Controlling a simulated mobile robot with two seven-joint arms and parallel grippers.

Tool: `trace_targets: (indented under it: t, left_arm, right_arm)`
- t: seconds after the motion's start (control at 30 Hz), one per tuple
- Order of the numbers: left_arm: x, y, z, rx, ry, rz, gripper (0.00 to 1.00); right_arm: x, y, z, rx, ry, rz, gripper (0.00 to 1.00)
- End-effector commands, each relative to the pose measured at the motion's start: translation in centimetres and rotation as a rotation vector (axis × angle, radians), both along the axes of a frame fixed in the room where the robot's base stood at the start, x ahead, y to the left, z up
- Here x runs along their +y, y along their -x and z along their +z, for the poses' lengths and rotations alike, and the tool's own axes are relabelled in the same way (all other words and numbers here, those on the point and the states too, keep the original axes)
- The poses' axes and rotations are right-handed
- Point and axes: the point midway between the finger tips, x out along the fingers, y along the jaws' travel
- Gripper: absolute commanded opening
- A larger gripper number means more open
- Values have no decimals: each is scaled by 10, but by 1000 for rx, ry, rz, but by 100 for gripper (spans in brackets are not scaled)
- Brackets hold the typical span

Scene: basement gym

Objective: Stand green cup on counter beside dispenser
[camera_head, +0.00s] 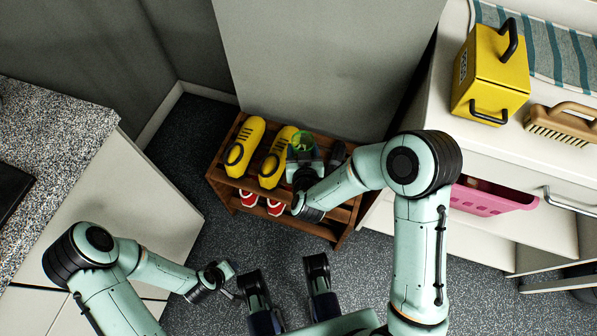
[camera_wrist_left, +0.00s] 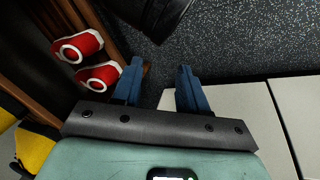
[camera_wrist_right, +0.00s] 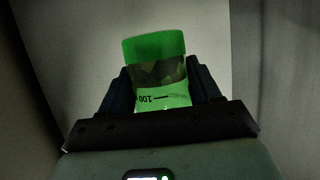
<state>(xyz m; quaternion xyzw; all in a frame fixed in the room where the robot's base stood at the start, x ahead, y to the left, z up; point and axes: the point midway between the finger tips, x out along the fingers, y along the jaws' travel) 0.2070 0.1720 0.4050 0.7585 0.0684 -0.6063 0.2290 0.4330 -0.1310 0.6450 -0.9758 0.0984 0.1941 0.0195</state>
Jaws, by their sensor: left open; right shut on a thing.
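My right gripper (camera_wrist_right: 160,90) is shut on the green cup (camera_wrist_right: 160,72), a see-through cup with a bright green band at one end and a dark patterned band. In the head view the cup (camera_head: 301,141) is held over the wooden rack, partly hidden by my gripper. A printed "100" on the cup shows upside down in the right wrist view. My left gripper (camera_wrist_left: 158,78) is open and empty, low over the floor. A pale counter (camera_head: 441,110) is at the right and a speckled counter (camera_head: 60,120) at the left. I cannot surely identify a dispenser.
The wooden rack (camera_head: 214,173) holds two yellow things (camera_head: 244,143) with black loops above and red things (camera_head: 248,198) below. A yellow box (camera_head: 488,75), a brush (camera_head: 562,125) and a striped cloth (camera_head: 570,58) lie on the pale counter. A pink bin (camera_head: 485,199) sticks out below.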

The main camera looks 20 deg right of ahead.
Motion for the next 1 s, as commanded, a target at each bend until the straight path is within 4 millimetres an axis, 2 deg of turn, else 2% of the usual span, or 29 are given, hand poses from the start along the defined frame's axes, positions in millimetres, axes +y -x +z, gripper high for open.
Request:
trace_targets:
  t: [0.03,0.07,0.2,0.33,0.43,0.67,0.87,1.0]
  left_arm:
    - [4,-8,-9,-19,-10,8,43]
    - [6,-6,-14,-11,-11,10,43]
    - [10,18,-37,70,-10,14,43]
    - [12,39,-54,139,-5,17,43]
    - [13,49,-61,174,-2,19,43]
    - [15,59,-68,209,-1,22,43]
    - [17,81,-82,280,4,28,43]
    - [18,85,-83,294,4,29,43]
  right_arm:
    - [0,0,-22,7,0,-1,31]
    - [0,0,-30,7,1,0,31]
    - [0,0,-67,6,0,-1,31]
    - [0,0,-95,4,0,0,31]
    - [-1,0,-108,1,0,-1,31]
    - [0,0,-124,1,0,0,31]
    - [0,0,-154,2,0,-1,31]
    - [0,0,-157,-2,0,0,31]
